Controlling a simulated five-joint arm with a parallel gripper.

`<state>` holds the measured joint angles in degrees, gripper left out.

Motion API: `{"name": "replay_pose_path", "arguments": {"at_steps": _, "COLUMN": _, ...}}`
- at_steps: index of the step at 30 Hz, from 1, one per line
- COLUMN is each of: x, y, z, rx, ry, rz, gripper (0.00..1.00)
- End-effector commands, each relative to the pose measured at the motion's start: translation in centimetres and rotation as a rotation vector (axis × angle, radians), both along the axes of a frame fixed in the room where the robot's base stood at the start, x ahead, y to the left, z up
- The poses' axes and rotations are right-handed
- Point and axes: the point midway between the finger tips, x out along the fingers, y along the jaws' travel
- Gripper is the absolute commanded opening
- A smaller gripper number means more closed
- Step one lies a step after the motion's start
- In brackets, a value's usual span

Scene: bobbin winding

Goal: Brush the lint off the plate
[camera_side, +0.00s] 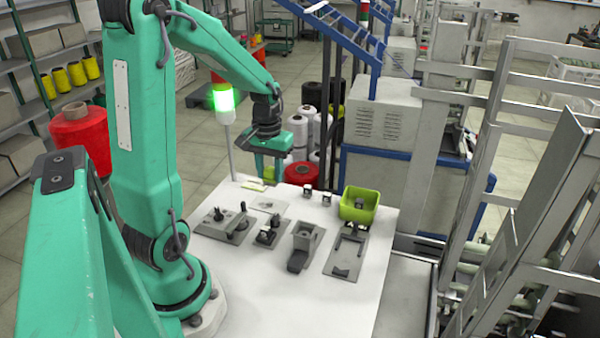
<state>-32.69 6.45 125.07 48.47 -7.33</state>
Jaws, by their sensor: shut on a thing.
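My gripper (272,170) hangs over the back left edge of the white table, pointing down. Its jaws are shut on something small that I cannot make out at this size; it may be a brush. A thin, pale grey plate (267,205) lies flat near the table's back left, in front of and below my gripper. Small dark marks show on it, but I cannot tell if they are lint. My gripper is apart from this plate. A small pale yellow item (252,186) lies on the table near the back left edge.
Grey fixtures stand on the white table (345,310): a plate with posts (222,226), a small block (268,234), a taller block (305,242) and a long plate (347,252). A green bin (360,204) is at back right. A signal lamp (223,100) rises left of my gripper.

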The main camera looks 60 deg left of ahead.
Motion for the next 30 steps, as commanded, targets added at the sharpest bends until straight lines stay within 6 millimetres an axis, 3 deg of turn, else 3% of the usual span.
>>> {"name": "replay_pose_path", "arguments": {"at_steps": 10, "x": 2.8, "y": 0.8, "z": -1.8, "rx": 0.0, "ry": 0.0, "rz": -0.001, "gripper": 0.16}}
{"name": "replay_pose_path", "arguments": {"at_steps": 20, "x": 3.0, "y": 0.9, "z": -2.3, "rx": -0.001, "ry": 0.001, "rz": 0.0, "gripper": 0.16}}
{"name": "replay_pose_path", "arguments": {"at_steps": 30, "x": 3.0, "y": 0.9, "z": -5.1, "rx": -0.002, "ry": 0.004, "rz": 0.0, "gripper": 0.16}}
